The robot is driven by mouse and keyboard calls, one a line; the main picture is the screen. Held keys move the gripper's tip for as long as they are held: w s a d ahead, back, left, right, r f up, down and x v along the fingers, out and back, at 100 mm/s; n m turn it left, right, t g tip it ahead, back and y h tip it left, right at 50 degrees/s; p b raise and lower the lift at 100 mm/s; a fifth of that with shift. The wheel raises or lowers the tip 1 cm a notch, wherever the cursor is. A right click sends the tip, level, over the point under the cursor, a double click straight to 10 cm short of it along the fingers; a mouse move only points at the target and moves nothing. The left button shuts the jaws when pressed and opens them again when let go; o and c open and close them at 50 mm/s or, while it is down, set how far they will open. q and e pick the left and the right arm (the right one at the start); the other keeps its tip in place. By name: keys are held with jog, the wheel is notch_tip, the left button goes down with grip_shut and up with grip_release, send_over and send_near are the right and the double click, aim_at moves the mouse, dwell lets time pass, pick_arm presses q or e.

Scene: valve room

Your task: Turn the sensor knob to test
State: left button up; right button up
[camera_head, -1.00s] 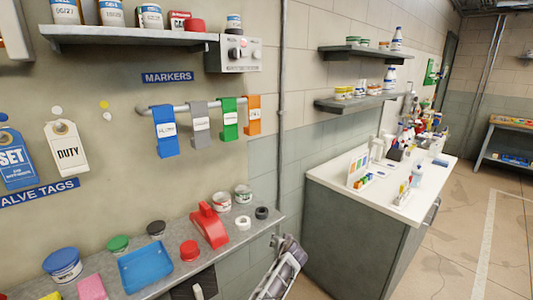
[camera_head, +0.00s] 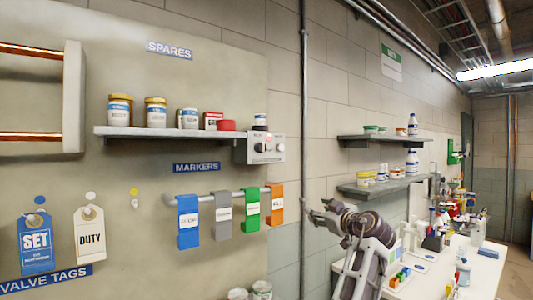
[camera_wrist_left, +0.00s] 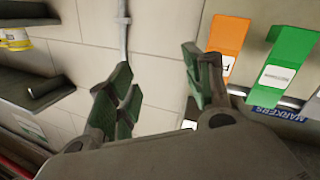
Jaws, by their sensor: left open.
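The grey sensor box (camera_head: 265,148) is fixed to the wall at the right end of the spares shelf. It carries small dark and red controls on its front; their settings are too small to read. My left gripper (camera_head: 314,213) is below and to the right of the box, beside the orange marker strip, and apart from the box. In the left wrist view its two green-padded fingers (camera_wrist_left: 158,88) are spread with nothing between them. The sensor box cannot be made out in that view. My right gripper is not in view.
Blue, grey, green and orange (camera_head: 275,204) strips hang from a rail (camera_head: 228,195) below the box. The spares shelf (camera_head: 170,132) holds several cans. A vertical pipe (camera_head: 304,100) runs right of the box. Two shelves (camera_head: 385,142) and a white counter (camera_head: 480,270) are farther right.

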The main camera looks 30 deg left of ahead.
pick_arm(q)
jog(key=s+a+r+n+g+y, duration=0.1)
jog(key=s+r+n, duration=0.25)
jog(key=r, duration=0.25)
jog(key=s+r+n+g+y, duration=0.1)
jog(key=s+r+n, duration=0.1)
jog(key=s+r, duration=0.35)
jog(key=n+g+y, duration=0.1)
jog(key=n+g, duration=0.1)
jog(key=n, duration=0.3)
send_near(264, 148)
jog(key=shift+m, duration=0.25)
jog(key=p+x, duration=0.3)
jog(key=x, duration=0.5)
jog(key=shift+w+a, duration=0.25)
jog(key=shift+a, duration=0.5)
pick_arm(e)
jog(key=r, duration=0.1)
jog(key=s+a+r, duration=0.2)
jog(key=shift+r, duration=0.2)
pick_arm(q)
jog(key=shift+c, duration=0.2)
